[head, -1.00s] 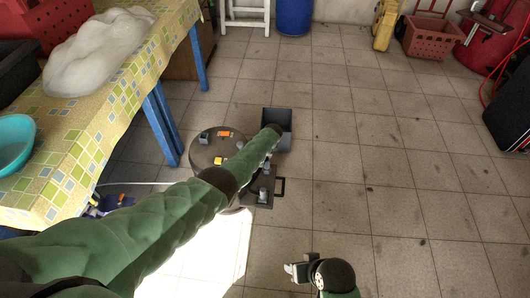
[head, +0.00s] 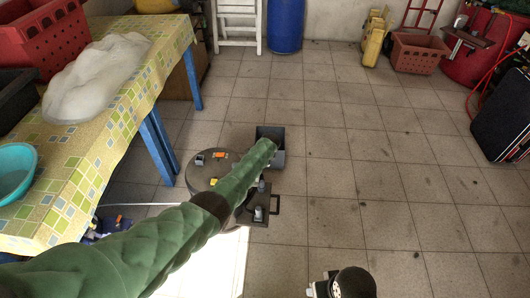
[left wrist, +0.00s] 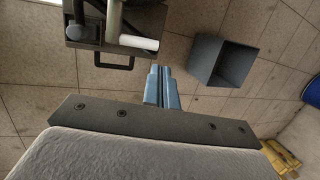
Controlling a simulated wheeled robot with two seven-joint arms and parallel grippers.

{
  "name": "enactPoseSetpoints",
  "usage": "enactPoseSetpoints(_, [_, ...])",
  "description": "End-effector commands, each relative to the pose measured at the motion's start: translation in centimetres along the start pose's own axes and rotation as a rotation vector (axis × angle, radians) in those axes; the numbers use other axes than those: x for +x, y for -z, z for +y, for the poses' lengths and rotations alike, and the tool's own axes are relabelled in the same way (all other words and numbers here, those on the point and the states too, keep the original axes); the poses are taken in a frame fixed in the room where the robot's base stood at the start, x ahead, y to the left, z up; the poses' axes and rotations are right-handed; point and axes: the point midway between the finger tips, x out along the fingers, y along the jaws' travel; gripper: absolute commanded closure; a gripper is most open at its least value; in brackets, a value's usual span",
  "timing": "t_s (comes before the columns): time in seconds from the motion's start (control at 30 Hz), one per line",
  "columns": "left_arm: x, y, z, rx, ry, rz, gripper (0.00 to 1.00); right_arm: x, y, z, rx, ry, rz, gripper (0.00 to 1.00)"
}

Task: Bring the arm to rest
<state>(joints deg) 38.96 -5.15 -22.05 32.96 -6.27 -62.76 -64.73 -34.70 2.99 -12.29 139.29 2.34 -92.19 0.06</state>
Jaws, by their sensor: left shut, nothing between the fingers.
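My left arm crosses the head view from the lower left, in a green quilted sleeve. Its far end is over the floor near a grey open bin, and its gripper is hidden there. In the left wrist view the left gripper (left wrist: 158,88) has its two pale blue fingers together with nothing between them. The grey bin (left wrist: 208,58) is ahead and to the right of the fingers, apart from them. My right gripper (head: 318,287) is partly in view at the bottom edge of the head view; its fingers are too cut off to read.
A table with a patterned cloth (head: 120,130) stands at left, bearing a white sack (head: 95,78), a turquoise bowl (head: 14,170) and a red crate (head: 40,35). A round dark surface (head: 205,180) with small items is beside the arm. Tiled floor (head: 370,170) at right is clear.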

Motion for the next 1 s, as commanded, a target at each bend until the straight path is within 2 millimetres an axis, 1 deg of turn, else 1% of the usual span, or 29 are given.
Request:
enactPoseSetpoints(0.03, [-0.9,0.0,-0.2,0.000,0.002,0.001,1.00,-0.5,0.0,0.1,0.002,-0.004,-0.005,0.44])
enactPoseSetpoints(0.2, [-3.4,0.1,-0.8,0.001,0.002,0.001,1.00,-1.0,-0.2,0.4,0.006,-0.012,-0.018,0.44])
enactPoseSetpoints(0.4, [-5.4,0.1,-1.3,0.000,0.001,0.000,1.00,-1.1,-0.3,0.5,0.008,-0.014,-0.022,0.44])
enactPoseSetpoints(0.53, [-6.0,0.1,-1.4,0.000,0.001,0.000,1.00,-1.1,-0.4,0.5,0.009,-0.013,-0.023,0.44])
enactPoseSetpoints(0.77, [-6.0,0.1,-1.4,-0.006,0.000,0.000,1.00,-1.1,-0.3,0.5,0.009,-0.013,-0.023,0.44])
enactPoseSetpoints(0.87, [-6.0,0.1,-1.4,-0.045,-0.001,0.000,1.00,-1.1,-0.3,0.5,0.009,-0.013,-0.022,0.44])
enactPoseSetpoints(1.0, [-6.0,-0.1,-1.2,-0.143,-0.014,-0.008,1.00,-1.0,-0.3,0.5,0.008,-0.013,-0.022,0.44])
